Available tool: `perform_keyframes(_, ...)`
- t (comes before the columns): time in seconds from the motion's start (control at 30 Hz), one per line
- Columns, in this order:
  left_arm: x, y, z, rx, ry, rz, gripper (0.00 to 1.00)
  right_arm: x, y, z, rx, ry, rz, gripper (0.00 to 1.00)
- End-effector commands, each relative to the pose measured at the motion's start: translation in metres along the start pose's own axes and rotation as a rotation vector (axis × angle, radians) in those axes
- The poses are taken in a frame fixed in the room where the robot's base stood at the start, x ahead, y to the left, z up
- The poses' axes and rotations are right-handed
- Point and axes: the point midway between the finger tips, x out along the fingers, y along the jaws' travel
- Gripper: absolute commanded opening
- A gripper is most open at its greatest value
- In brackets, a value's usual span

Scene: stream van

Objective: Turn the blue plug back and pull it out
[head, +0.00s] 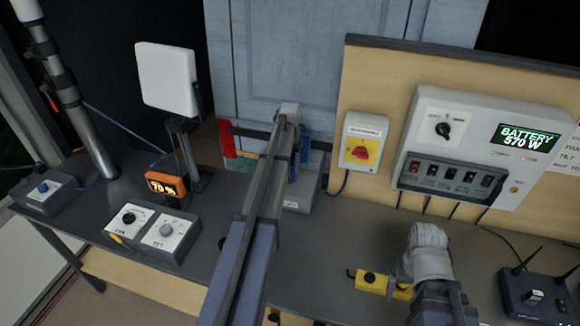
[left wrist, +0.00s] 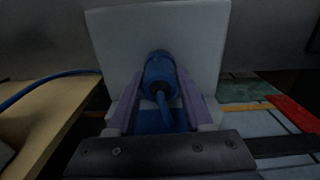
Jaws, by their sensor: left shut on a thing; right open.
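The blue plug (left wrist: 158,72) sits against a pale grey housing (left wrist: 110,45) in the left wrist view, its blue cable bending down towards me. My left gripper (left wrist: 160,98) is shut on it, with one lilac finger on each side. In the head view my left arm hides most of the plug; only bits of blue show beside the grey box (head: 302,200). How far the plug is turned or seated cannot be told. My right gripper (head: 425,245) is open, low on the right above the bench, its fingertips hard to make out.
A yellow box with a black knob (head: 372,281) lies by my right gripper. A red-yellow switch (head: 362,150) and a battery panel (head: 470,150) are on the wall board. Dial boxes (head: 165,235), an orange display (head: 166,186) and a router (head: 540,298) stand on the bench.

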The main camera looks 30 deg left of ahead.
Motion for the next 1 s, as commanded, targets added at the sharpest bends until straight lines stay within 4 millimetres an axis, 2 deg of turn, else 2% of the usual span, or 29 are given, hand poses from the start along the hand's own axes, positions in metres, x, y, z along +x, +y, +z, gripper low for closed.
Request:
perform_keyframes(0.2, 0.0, -0.0001, 0.0, 0.009, 0.0, 0.0, 0.0, 0.0, 0.0, 0.0, 0.0, 0.0, 0.0, 0.9)
perform_keyframes(0.5, 0.0, -0.0007, -0.0002, 0.247, 0.0, 0.0, 0.0, 0.0, 0.0, 0.0, 0.0, 0.0, 0.0, 0.9)
perform_keyframes(1.0, -0.0032, -0.0007, -0.0002, 0.257, 0.0, 0.0, 0.0, -0.0032, 0.0003, 0.0002, 0.0, 0.0, 0.0, 0.9)
